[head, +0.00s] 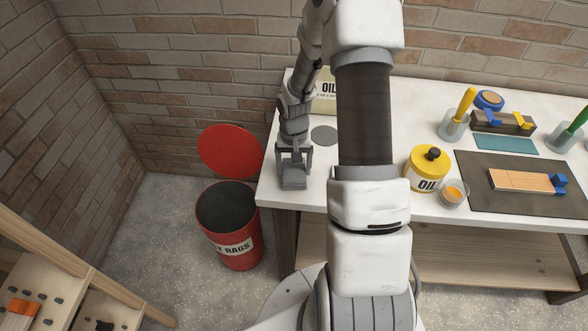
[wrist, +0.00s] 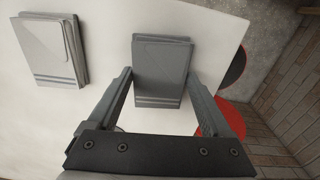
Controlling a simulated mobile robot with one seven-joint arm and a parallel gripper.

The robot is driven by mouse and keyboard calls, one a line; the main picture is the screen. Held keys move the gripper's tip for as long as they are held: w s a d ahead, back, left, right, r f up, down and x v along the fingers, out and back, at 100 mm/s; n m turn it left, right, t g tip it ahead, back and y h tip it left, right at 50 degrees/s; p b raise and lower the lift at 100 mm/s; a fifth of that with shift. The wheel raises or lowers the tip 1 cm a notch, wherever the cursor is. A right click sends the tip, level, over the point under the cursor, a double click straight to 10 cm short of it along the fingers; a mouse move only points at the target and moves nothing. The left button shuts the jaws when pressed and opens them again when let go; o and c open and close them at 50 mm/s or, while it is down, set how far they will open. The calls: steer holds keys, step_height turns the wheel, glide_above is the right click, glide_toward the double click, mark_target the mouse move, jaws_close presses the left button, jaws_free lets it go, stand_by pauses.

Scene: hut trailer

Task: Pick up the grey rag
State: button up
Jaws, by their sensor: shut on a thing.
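A grey folded rag with pale stripes (wrist: 160,62) sits between the fingers of my gripper (wrist: 160,84) in the wrist view. The fingers reach its two sides, and my gripper is shut on it. In the head view the rag (head: 293,181) shows below my gripper (head: 294,160) near the left end of the white table. I cannot tell whether it touches the tabletop.
The white workbench (head: 300,197) carries a yellow oil tin (head: 427,168), a small glass jar (head: 454,194) and a dark mat (head: 480,176) with a wooden block. A red rag bin (head: 232,240) stands open on the floor left of the bench. A wooden rack (head: 60,262) is at lower left.

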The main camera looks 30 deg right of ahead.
mark_target(296, 169)
steer(key=r, duration=0.3)
steer(key=shift+d+r, duration=0.3)
steer(key=shift+r, duration=0.05)
steer(key=s+d+r, duration=0.2)
steer(key=d+r, duration=0.4)
steer(key=d, duration=0.4)
steer(key=shift+s+d+r+b, duration=0.25)
steer(key=shift+s+d+b, duration=0.1)
steer(key=shift+d+b, duration=0.1)
